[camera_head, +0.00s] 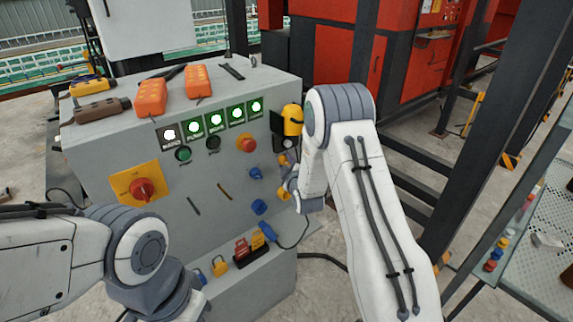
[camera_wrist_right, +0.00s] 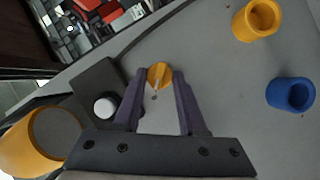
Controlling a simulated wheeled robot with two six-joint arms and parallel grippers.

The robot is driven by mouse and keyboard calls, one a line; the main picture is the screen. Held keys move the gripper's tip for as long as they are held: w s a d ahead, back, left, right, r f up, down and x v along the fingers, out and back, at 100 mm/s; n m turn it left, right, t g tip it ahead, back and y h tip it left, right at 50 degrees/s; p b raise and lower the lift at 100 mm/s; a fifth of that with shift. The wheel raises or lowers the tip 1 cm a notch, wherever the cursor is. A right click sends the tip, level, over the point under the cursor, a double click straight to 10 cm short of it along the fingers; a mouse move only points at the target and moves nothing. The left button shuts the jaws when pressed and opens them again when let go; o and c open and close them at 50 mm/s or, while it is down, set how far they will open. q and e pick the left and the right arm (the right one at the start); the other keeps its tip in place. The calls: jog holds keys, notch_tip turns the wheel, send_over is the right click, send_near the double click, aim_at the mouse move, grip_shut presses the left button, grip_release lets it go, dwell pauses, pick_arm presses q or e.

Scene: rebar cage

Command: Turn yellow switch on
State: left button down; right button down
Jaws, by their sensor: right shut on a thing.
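The yellow switch (camera_wrist_right: 158,75) is a small round knob on the grey control cabinet's front. In the right wrist view it sits between the tips of my right gripper (camera_wrist_right: 157,83), which is shut on it. In the head view a bit of the yellow switch (camera_head: 283,159) shows beside my right gripper (camera_head: 291,180), which is partly hidden by my own wrist. A pale mark runs across the knob; I cannot tell its setting. My left arm comes in from the left, but its gripper is out of view.
The grey cabinet (camera_head: 100,150) carries a red rotary switch (camera_head: 142,190), lit green indicators, a red button (camera_head: 247,144) and blue sockets (camera_head: 259,207). A yellow lamp (camera_wrist_right: 40,140) and a black box with a white button (camera_wrist_right: 104,107) stand close beside my right gripper.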

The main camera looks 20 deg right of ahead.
jog(key=m, duration=0.1)
jog(key=m+g+y, duration=0.1)
jog(key=shift+d+r+m+y, duration=0.2)
jog(key=shift+r+m+y, duration=0.1)
jog(key=shift+m, duration=0.1)
jog(key=shift+w+d+r+m+g+y+p, duration=0.1)
jog(key=shift+m+g+y+p, duration=0.5)
jog(key=shift+m+p, duration=0.3)
jog(key=m+y+p, duration=0.1)
jog(key=p, duration=0.1)
jog(key=m+g+y+p, duration=0.1)
jog(key=p, duration=0.1)
jog(key=m+y+p, duration=0.1)
jog(key=p, duration=0.1)
jog(key=shift+d+r+m+g+p, duration=0.15)
jog(key=shift+d+m+g+p, duration=0.1)
jog(key=shift+m+g+p, duration=0.15)
jog(key=shift+w+d+m+y+p, duration=0.1)
jog(key=shift+m+y+p, duration=0.6)
jog(key=shift+y+p, duration=0.1)
jog(key=shift+f+m+y+p, duration=0.25)
jog(key=shift+m+y+p, duration=0.15)
jog(key=shift+m+y, duration=0.3)
jog(key=shift+d, duration=0.1)
jog(key=shift+w, duration=0.1)
